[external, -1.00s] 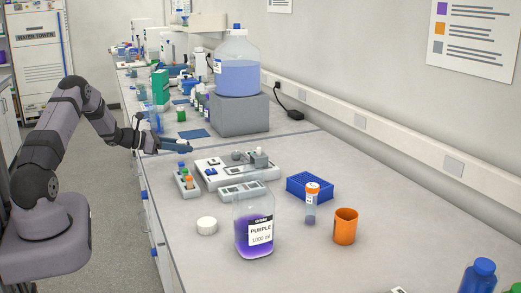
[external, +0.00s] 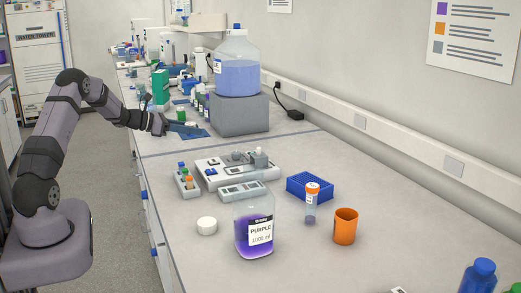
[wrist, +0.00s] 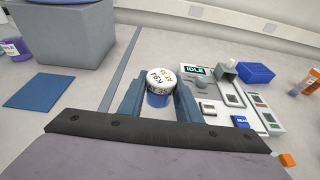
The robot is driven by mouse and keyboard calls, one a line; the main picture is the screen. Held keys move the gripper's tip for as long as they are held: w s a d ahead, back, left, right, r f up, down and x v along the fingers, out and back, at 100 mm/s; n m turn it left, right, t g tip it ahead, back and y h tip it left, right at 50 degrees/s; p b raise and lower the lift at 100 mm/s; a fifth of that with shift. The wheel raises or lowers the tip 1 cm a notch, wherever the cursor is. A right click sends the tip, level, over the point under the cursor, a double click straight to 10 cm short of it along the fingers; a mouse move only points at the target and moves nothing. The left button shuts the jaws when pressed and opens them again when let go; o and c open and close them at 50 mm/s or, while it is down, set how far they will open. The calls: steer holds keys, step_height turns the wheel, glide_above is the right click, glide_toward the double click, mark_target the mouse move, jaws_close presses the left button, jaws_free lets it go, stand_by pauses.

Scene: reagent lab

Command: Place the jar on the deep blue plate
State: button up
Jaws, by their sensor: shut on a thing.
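The jar (wrist: 160,86) has a white lid with printed text and a blue body, and sits between my fingers in the wrist view. My gripper (wrist: 158,97) is shut on it. In the external view my gripper (external: 190,128) is over the bench at the deep blue plate (external: 204,135), partly covering it. The plate is a flat dark blue square, and in the wrist view it (wrist: 35,90) lies left of my gripper. I cannot tell the jar's height above the bench.
A grey block (external: 240,116) carrying a large blue-filled bottle (external: 238,75) stands right of the plate. Nearer are a tube rack (external: 187,184), a grey-white instrument (external: 235,170), a purple bottle (external: 254,230) and an orange cup (external: 345,226).

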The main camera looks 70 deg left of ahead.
steer(key=w+d+b, duration=0.1)
steer(key=w+d, duration=0.6)
steer(key=w, duration=0.2)
step_height(320, 180, up, 5)
steer(key=m+h+b, duration=0.2)
steer(key=b, duration=0.1)
glide_above(310, 181)
steer(key=shift+d+f+b, duration=0.1)
steer(key=shift+f+b, duration=1.45)
steer(key=shift+f, duration=3.65)
steer(key=shift+f, duration=0.15)
steer(key=o, duration=1)
steer(key=shift+o, duration=0.2)
